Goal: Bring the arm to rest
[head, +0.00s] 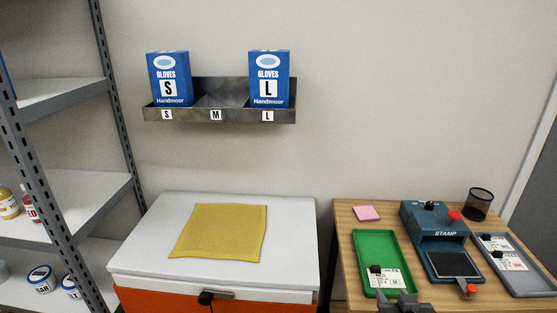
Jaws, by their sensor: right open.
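My right gripper (398,298) shows at the bottom edge of the head view, only its tip end in the picture. It is open, with nothing seen between its fingers. It is in front of the near end of the green tray (362,245) on the wooden table; whether it touches the tray cannot be told. A white card with a dark knob lies in that tray. My left gripper is not in view.
A blue stamp device (428,216) with red knobs and a grey tray (539,283) with cards stand right of the green tray. A pink pad (366,213) and a mesh cup (479,204) are behind. A white-topped cabinet (143,239) with a yellow cloth (218,232) stands left.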

